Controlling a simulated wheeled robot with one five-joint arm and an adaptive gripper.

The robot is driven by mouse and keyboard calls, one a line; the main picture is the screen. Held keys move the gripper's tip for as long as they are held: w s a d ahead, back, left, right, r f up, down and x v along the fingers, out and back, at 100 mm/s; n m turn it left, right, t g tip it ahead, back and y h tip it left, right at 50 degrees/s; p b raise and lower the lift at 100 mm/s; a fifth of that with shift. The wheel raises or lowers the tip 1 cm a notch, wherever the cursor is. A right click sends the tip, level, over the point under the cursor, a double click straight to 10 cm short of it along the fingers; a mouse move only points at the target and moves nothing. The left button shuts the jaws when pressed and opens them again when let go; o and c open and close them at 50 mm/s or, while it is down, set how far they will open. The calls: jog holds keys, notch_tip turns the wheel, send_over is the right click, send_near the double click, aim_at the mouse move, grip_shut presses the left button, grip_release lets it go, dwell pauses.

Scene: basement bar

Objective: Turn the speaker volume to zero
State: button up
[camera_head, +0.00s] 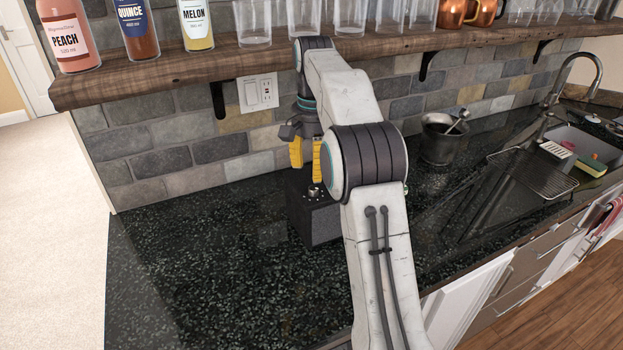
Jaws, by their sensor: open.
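The speaker (316,218) is a small dark box on the black counter, left of my arm; its right side is partly hidden behind the arm. Small metallic knobs (313,191) show on its top, too small to tell their setting. My gripper (306,163) has yellow fingers pointing down. It is open and hangs just above the speaker's top, near the knobs. The fingers stand apart with nothing seen between them. I cannot tell whether a fingertip touches a knob.
A wooden shelf (170,78) with bottles, glasses and copper mugs runs above the counter. A metal pot (441,143), a wire rack (530,172) and a sink (585,145) are to the right. The counter's left part (185,255) is clear.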

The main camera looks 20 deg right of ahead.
aim_at(313, 188)
jog(key=shift+f+b, duration=0.75)
jog(key=shift+f, duration=2.35)
jog(key=shift+c, duration=0.2)
grip_shut()
